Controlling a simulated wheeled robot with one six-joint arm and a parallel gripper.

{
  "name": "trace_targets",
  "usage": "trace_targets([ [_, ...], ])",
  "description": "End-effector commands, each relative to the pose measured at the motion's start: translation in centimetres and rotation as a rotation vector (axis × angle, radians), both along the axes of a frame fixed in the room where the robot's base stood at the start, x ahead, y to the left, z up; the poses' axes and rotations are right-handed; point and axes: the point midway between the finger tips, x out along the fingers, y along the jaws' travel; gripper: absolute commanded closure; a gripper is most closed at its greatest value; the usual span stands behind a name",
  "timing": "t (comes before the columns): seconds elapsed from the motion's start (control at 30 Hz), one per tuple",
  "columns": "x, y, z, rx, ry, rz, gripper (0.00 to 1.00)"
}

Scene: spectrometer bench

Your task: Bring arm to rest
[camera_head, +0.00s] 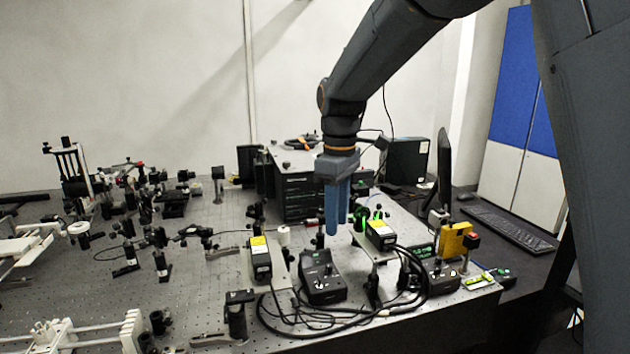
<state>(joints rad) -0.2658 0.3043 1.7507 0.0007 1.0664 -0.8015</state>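My arm reaches in from the top right, and my gripper (338,228) hangs pointing down over the right part of the optical bench (200,285). Its blue fingers look close together, seen nearly edge-on. I cannot tell whether there is a gap between them, and I see nothing held.
A second black and yellow device (260,258) stands to the left. Black cables (335,325) loop at the front. A black rack (300,190), a monitor (444,170) and a keyboard (508,226) stand behind and right. Several optical mounts crowd the left. The space above the bench's left side is clear.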

Motion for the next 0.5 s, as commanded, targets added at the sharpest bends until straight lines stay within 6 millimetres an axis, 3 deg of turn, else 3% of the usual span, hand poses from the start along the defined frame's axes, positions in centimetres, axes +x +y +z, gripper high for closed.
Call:
trace_targets([
  [0.27,-3.7,-4.6,-4.0,0.011,-0.019,-0.261,0.68],
  [0.37,-6.0,-6.8,-6.1,0.019,-0.031,-0.401,0.68],
  [0.5,-11.2,-10.5,-9.7,0.036,-0.054,-0.663,0.68],
])
